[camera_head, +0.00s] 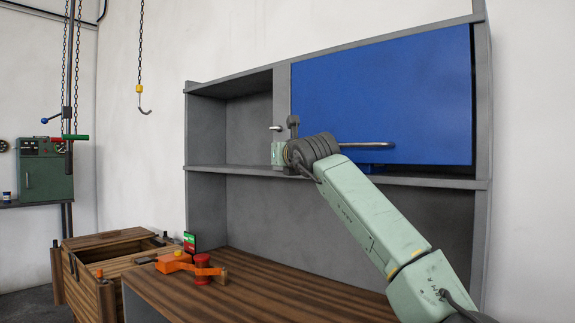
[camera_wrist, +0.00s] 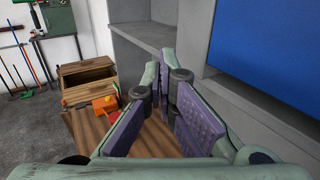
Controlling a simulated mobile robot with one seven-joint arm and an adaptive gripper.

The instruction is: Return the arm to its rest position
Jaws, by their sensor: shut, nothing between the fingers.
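My arm reaches up from the lower right in the head view, across the front of a grey cabinet (camera_head: 330,215). My gripper (camera_wrist: 165,75) shows in the wrist view with its purple-padded fingers drawn together at the tips and nothing between them. In the head view the gripper is mostly hidden behind my wrist, near the cabinet's upright divider (camera_head: 282,100). A blue door (camera_head: 385,90) covers the upper right compartment, with a metal handle (camera_head: 370,145) along its lower edge just beyond my wrist. Whether my gripper touches the cabinet cannot be told.
A brown wooden worktop (camera_head: 290,295) lies below the cabinet, with an orange and red device (camera_head: 190,265) on it. A wooden crate (camera_head: 100,265) stands at the left. A chain hook (camera_head: 143,98) hangs at the upper left. The upper left compartment (camera_head: 235,125) is open and looks empty.

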